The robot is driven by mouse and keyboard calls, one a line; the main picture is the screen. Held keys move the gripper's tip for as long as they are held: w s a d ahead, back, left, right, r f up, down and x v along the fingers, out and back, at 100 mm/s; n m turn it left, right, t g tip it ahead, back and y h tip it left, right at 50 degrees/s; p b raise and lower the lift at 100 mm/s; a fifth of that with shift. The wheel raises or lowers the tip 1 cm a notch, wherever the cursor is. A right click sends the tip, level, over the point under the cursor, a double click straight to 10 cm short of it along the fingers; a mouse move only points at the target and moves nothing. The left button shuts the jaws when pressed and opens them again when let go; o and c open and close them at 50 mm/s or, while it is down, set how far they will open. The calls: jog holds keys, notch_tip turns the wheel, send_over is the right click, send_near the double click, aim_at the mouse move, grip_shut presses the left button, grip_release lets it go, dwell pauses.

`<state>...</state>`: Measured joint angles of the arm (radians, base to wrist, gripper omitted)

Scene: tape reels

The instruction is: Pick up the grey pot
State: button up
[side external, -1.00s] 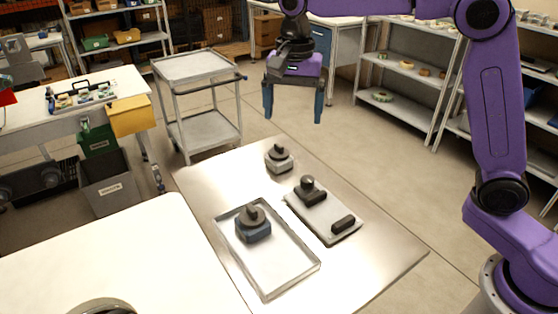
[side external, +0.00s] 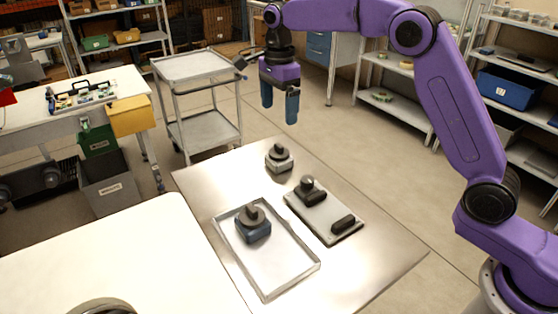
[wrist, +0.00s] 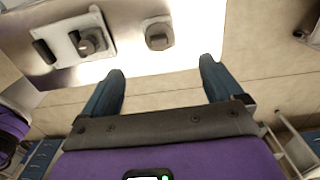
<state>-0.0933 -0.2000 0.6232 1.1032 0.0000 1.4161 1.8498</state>
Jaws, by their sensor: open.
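In the wrist view the grey pot (wrist: 159,34) shows at the top centre, beyond the fingertips. My gripper (side external: 279,114) is open and empty, in the air above and beyond the far edge of the table, apart from the pot. In the wrist view my gripper (wrist: 162,68) has its two blue fingers spread wide with nothing between them.
A cart (side external: 196,68) stands behind the table. The table's right front part is clear.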

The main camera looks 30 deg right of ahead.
aim_at(279, 145)
notch_tip(279, 145, down, 12)
jog(key=shift+s+f, duration=0.1)
dwell(0.5)
jog(key=shift+c, duration=0.3)
jog(key=c, duration=1.5)
jog(key=shift+o, duration=0.2)
